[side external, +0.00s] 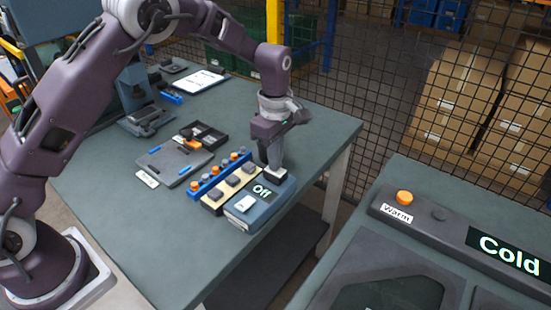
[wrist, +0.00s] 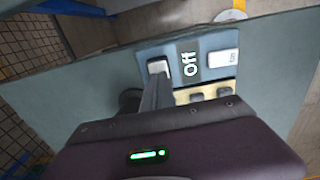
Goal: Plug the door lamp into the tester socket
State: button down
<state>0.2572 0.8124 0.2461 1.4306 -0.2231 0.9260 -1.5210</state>
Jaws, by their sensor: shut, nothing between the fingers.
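The tester (side external: 245,211) is a blue-grey box on the green table, with a display reading "Off" and a white switch (side external: 244,203). It also shows in the wrist view (wrist: 203,44). A pale grey block (wrist: 158,68) sits at the tester's end away from the switch, where the socket would be; I cannot tell for sure whether it is the door lamp. My gripper (side external: 272,165) points down over this block. Its fingers are shut and empty, with tips at or just above the block; contact is unclear. The fingers partly hide the block.
A cream strip (side external: 212,206) with several grey blocks lies beside the tester, then a blue rack (side external: 198,191) with orange and grey pegs. A grey panel (side external: 172,163) and a black tray (side external: 207,136) lie behind. A second bench displays "Cold" (side external: 509,253).

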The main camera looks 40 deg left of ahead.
jog(key=shift+f, duration=0.35)
dwell(0.7)
jog(key=shift+r, duration=3.55)
notch_tip(320, 180, up, 7)
